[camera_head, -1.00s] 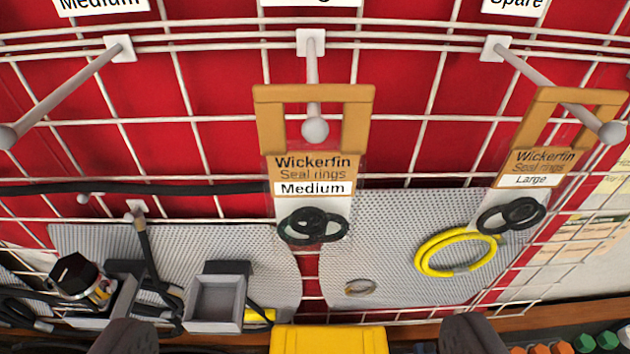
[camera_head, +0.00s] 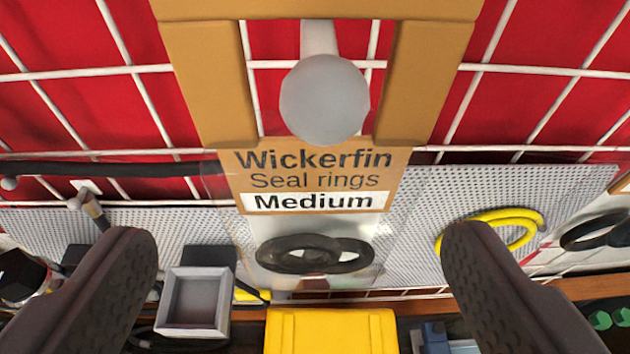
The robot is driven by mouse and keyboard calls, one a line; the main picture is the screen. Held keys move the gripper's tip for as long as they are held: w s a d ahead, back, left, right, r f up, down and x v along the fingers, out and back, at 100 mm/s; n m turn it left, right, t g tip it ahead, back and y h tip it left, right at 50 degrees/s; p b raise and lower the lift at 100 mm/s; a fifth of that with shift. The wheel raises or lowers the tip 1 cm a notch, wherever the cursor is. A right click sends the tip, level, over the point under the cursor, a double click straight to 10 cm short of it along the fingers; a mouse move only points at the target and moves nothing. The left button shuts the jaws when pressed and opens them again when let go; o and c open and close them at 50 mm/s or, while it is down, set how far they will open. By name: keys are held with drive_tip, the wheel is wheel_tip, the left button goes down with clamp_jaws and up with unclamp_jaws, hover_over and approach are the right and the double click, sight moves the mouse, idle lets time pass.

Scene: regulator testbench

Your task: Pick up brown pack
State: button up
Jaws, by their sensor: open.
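The brown pack (camera_head: 315,180) reads "Wickerfin Seal rings Medium". It has a brown cardboard hanger frame and a clear bag below with black seal rings (camera_head: 314,254) in it. It hangs on a white peg (camera_head: 325,100) whose round end points at the camera through the frame's opening. My gripper (camera_head: 293,240) is open, with one dark finger on each side of the pack's lower part. Neither finger appears to touch the pack. How deep the fingertips reach relative to the pack is hard to tell.
A white wire grid on a red panel stands behind. A yellow coiled tube (camera_head: 512,228) hangs at the right, near black rings (camera_head: 598,232). Below are a grey open box (camera_head: 193,303) and a yellow block (camera_head: 331,332). A black cable (camera_head: 110,168) runs across the left.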

sight(318, 231)
drive_tip(key=x, duration=0.1)
drive_tip(key=p+x, duration=0.1)
drive_tip(key=x, duration=0.1)
drive_tip(key=shift+w+d, duration=0.3)
drive_tip(key=shift+w, duration=0.1)
drive_tip(key=shift+w+f+p, duration=0.25)
drive_tip(key=shift+w+p, duration=0.05)
drive_tip(key=shift+w, duration=0.05)
